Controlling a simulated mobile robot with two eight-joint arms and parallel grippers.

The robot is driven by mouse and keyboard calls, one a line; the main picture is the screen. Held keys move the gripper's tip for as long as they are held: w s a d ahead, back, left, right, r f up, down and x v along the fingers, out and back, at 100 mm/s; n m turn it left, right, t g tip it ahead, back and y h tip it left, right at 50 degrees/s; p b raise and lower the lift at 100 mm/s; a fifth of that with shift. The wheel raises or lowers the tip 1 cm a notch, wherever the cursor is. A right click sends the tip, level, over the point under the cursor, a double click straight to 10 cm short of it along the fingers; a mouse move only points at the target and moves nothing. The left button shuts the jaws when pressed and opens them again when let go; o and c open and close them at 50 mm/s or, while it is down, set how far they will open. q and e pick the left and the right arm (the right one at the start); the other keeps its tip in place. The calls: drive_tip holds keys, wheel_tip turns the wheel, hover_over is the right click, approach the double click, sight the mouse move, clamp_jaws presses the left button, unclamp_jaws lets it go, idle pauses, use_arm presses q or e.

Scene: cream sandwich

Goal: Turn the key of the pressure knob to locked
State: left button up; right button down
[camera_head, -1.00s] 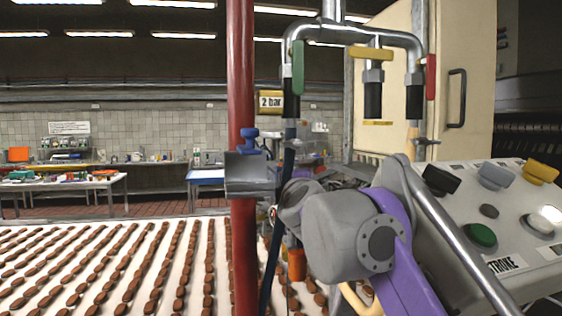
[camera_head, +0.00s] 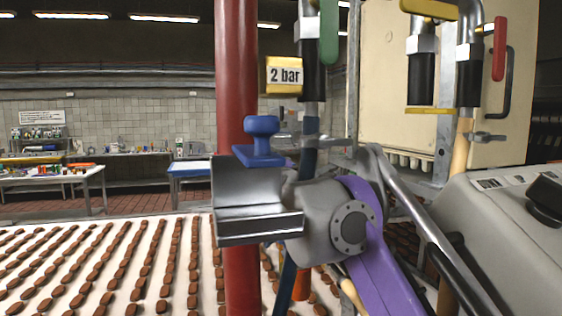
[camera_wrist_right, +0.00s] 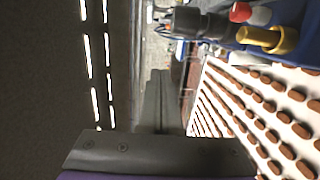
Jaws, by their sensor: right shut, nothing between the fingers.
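A yellow "2 bar" sign (camera_head: 284,75) hangs right of the pole. My left gripper is in neither view.
Pipes with green, yellow and red handles (camera_head: 498,50) stand at the upper right. A grey control panel (camera_head: 500,235) is at the right edge. A white conveyor (camera_head: 75,285) with rows of brown biscuits fills the lower left. A dark cylinder (camera_wrist_right: 200,24) shows in the wrist view.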

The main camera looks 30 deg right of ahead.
use_arm(q)
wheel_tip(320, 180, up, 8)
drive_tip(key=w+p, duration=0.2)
drive_tip(key=p, duration=0.4)
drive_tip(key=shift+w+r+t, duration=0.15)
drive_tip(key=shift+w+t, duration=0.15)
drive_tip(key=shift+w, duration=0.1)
use_arm(e)
drive_tip(key=w+d, duration=0.7)
drive_tip(key=w, duration=0.1)
drive_tip(key=shift+d, duration=0.1)
